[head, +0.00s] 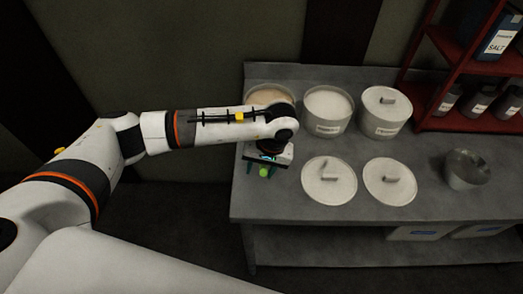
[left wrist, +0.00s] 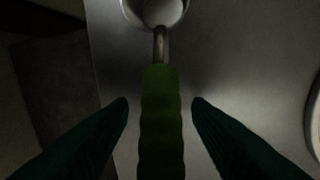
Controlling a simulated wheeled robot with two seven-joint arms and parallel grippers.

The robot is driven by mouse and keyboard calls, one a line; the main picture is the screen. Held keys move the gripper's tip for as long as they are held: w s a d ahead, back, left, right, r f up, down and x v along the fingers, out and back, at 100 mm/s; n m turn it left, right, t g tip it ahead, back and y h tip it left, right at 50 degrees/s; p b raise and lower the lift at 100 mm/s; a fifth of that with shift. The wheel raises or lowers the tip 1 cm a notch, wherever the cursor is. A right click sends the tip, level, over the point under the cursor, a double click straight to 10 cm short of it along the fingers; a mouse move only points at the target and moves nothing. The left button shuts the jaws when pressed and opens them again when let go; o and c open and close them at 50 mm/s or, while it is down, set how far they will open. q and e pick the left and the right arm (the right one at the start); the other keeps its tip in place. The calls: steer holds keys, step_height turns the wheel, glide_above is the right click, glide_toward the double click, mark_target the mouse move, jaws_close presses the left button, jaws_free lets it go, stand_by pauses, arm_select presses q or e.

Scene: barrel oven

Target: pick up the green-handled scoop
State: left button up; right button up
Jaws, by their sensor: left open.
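The green-handled scoop lies on the grey metal table (head: 285,210), near its left end. In the left wrist view its ridged green handle (left wrist: 161,125) runs up the middle, with a metal neck and a round metal bowl (left wrist: 155,10) at the top edge. In the head view only a small green part of the scoop (head: 264,172) shows below my left gripper (head: 264,164). In the left wrist view my left gripper (left wrist: 160,108) is open, one dark finger on each side of the handle, with gaps between. My right gripper is not in view.
Two white lids (head: 316,193) (head: 397,196) lie right of the scoop. White tubs (head: 328,125) stand behind, one partly hidden by my left arm. A metal bowl (head: 466,180) stands further right, and a red shelf (head: 445,118) stands at the back right. The table's left edge is close.

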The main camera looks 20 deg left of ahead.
arm_select(q)
steer(key=shift+c, duration=0.3)
steer(key=c, duration=0.9)
jaws_close()
